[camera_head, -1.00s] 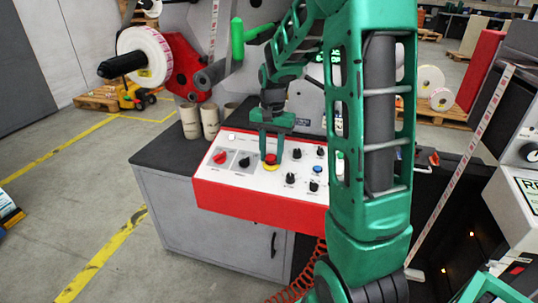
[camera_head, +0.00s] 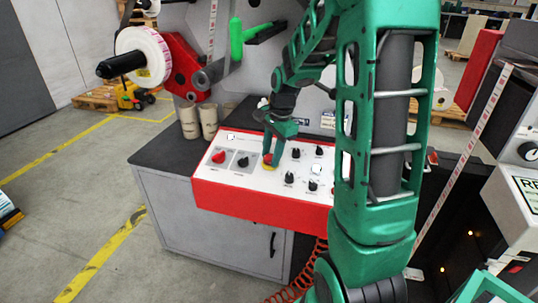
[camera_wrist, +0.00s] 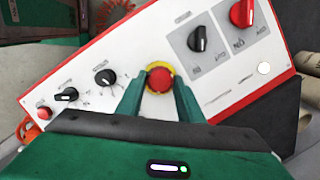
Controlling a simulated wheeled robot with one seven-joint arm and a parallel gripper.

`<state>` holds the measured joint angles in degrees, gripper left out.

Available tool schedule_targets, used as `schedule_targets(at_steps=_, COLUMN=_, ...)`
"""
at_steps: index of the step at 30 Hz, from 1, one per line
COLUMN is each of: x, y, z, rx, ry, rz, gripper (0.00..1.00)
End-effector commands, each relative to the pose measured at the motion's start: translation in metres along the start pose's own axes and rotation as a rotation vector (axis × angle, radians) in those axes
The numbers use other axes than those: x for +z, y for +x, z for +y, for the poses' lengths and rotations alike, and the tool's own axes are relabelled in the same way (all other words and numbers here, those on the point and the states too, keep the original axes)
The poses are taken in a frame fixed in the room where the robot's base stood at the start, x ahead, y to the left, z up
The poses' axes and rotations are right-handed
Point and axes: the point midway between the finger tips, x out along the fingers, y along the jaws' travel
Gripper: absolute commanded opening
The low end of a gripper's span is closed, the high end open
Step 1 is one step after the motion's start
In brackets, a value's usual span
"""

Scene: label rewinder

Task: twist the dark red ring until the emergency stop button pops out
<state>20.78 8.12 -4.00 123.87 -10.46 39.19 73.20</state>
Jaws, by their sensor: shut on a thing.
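The emergency stop button (camera_wrist: 160,81) is a red mushroom cap on a yellow round base, on the white top of the control panel (camera_wrist: 235,80). In the wrist view my gripper (camera_wrist: 160,85) has its two green fingers at either side of the red button, shut on it. In the head view my gripper (camera_head: 269,155) points down at the panel and largely covers the button (camera_head: 268,161). The dark red ring cannot be told apart from the cap.
Cardboard cores (camera_head: 189,121) stand behind the panel. A green handle (camera_head: 237,40) rises at the back.

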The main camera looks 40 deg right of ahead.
Motion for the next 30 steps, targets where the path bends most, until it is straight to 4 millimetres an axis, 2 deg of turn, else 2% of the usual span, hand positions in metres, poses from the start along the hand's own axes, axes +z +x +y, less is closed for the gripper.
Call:
schedule_targets(at_steps=17, x=0.0014, y=-0.0005, z=-0.0026, rx=-0.016, ry=0.03, rz=-0.001, gripper=0.11)
schedule_targets(at_steps=18, x=0.0014, y=-0.0005, z=-0.0026, rx=-0.016, ry=0.029, rz=-0.001, gripper=0.41)
schedule_targets(at_steps=20, x=0.0013, y=-0.0004, z=-0.0023, rx=-0.015, ry=0.03, rz=-0.001, gripper=0.53)
schedule_targets(at_steps=30, x=0.0003, y=-0.0027, z=-0.001, rx=-0.013, ry=0.032, rz=0.0, gripper=0.53)
